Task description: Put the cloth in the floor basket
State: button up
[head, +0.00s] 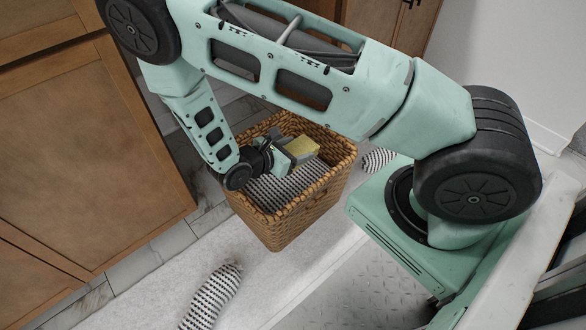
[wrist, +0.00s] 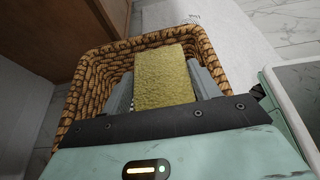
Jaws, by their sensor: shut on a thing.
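The cloth (head: 302,147) is a small yellow-olive block-like piece. My gripper (head: 288,155) is shut on it and holds it over the open top of the woven floor basket (head: 292,228), about level with the rim. In the wrist view the cloth (wrist: 165,78) sits between the two grey fingers of my gripper (wrist: 163,85), inside the outline of the basket's rim (wrist: 75,105). The cloth hides part of the basket's inside there. How far it is above the basket's contents I cannot tell.
A black-and-white patterned textile (head: 275,192) lies inside the basket. Similar patterned pieces lie on the floor in front (head: 212,296) and behind the basket (head: 377,160). Wooden cabinets (head: 85,150) stand at the left. A pale mat (head: 150,300) covers floor around the basket.

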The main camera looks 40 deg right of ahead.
notch_tip(320, 180, down, 6)
jog(key=b, duration=0.2)
jog(key=shift+b, duration=0.4)
jog(key=shift+f, duration=0.55)
jog(key=o, duration=1)
jog(key=shift+c, duration=0.2)
